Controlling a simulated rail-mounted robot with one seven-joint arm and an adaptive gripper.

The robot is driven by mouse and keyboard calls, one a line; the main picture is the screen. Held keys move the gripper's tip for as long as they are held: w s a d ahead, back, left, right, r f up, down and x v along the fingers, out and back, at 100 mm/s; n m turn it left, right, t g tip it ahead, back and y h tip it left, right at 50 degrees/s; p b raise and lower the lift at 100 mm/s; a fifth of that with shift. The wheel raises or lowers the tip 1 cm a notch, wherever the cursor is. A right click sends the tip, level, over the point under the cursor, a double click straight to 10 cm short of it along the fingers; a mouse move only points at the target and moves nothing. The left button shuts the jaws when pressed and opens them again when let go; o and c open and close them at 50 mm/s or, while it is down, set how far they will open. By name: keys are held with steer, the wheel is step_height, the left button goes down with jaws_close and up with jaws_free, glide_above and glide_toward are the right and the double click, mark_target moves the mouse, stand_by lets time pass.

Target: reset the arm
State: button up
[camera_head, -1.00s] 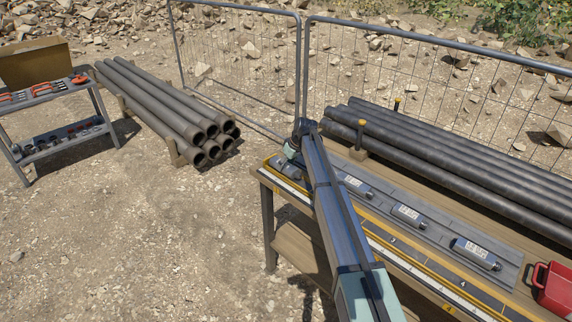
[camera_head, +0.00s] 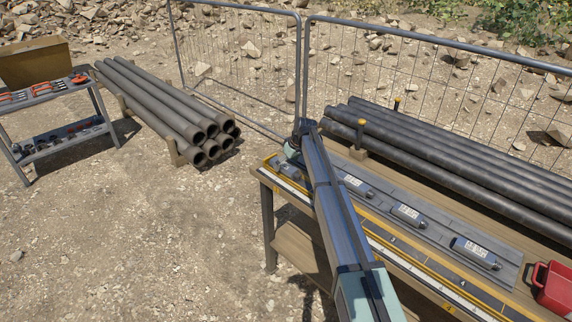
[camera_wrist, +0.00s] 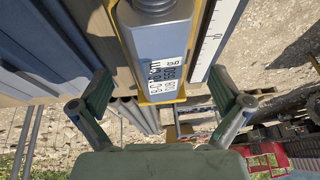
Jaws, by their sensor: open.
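My gripper (camera_wrist: 160,76) is open in the wrist view, with one finger on each side of a grey labelled cylinder (camera_wrist: 158,45). The cylinder lies at the end of a yellow-edged strip, and its printed label faces the camera. I cannot tell whether either finger touches it. In the head view my arm reaches over the bench to its far left end, and the arm hides most of the gripper. Three more labelled cylinders (camera_head: 357,187), (camera_head: 409,215), (camera_head: 475,252) lie in a row on a grey tray (camera_head: 437,229).
Long dark pipes (camera_head: 450,160) lie along the back of the bench, with yellow-topped posts (camera_head: 361,131) beside them. A red box (camera_head: 554,288) sits at the right. A mesh fence (camera_head: 240,60) stands behind. Stacked pipes (camera_head: 165,110) and a tool cart (camera_head: 60,120) stand left on gravel.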

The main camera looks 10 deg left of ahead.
steer(key=shift+r, duration=0.1)
steer(key=shift+r+p, duration=1.1)
steer(key=shift+r, duration=2.35)
